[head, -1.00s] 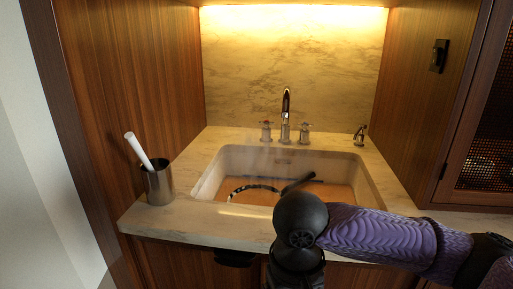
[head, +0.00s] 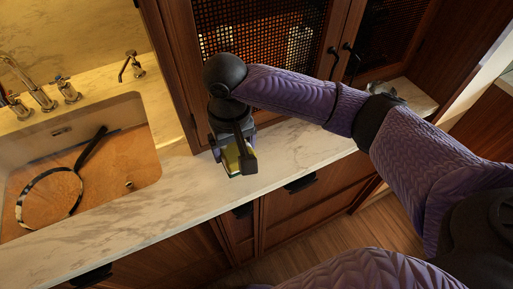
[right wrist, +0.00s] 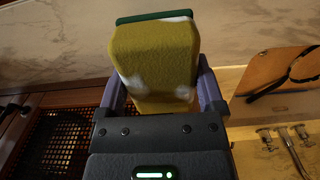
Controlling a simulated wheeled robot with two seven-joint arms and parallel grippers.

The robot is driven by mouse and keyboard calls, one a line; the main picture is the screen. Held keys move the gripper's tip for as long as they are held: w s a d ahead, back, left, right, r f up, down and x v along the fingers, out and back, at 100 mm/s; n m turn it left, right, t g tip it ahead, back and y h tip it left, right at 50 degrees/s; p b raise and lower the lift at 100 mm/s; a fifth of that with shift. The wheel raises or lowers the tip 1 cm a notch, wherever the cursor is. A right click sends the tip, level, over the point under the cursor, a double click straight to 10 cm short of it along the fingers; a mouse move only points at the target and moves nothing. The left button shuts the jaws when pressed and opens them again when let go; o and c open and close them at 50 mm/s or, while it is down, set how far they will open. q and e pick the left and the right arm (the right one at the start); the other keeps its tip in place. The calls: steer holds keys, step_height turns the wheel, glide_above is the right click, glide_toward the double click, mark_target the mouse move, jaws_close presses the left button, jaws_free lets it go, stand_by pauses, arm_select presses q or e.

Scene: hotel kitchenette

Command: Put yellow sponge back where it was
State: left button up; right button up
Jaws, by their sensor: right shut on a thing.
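My right gripper (head: 236,168) points down over the marble counter, to the right of the sink. It is shut on the yellow sponge (head: 231,158), with a finger on each side. In the right wrist view the sponge (right wrist: 155,55) shows large between the fingers, with a green layer at its far end and white patches near the fingers. In the head view the sponge is partly hidden by the gripper. I cannot tell whether it touches the counter. My left gripper is not in view.
The sink (head: 150,150) at left holds a round pan (head: 22,205) with a dark handle. A mesh-front cabinet (head: 265,45) rises behind my gripper. The counter (head: 290,150) right of the gripper is clear.

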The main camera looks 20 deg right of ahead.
mark_target(232, 146)
steer(key=f+b, duration=0.1)
steer(key=f, duration=0.2)
steer(key=f+b, duration=0.1)
steer(key=f, duration=0.3)
steer(key=shift+s+a+f, duration=0.1)
steer(key=shift+a+f, duration=0.1)
steer(key=shift+f, duration=0.1)
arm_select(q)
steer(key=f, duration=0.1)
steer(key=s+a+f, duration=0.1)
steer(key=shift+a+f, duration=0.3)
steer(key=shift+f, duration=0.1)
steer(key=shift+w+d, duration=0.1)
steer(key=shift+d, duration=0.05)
arm_select(e)
steer(key=o, duration=1.2)
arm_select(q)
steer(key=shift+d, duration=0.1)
arm_select(e)
step_height(232, 146, up, 12)
steer(key=p, duration=0.4)
steer(key=shift+r, duration=0.15)
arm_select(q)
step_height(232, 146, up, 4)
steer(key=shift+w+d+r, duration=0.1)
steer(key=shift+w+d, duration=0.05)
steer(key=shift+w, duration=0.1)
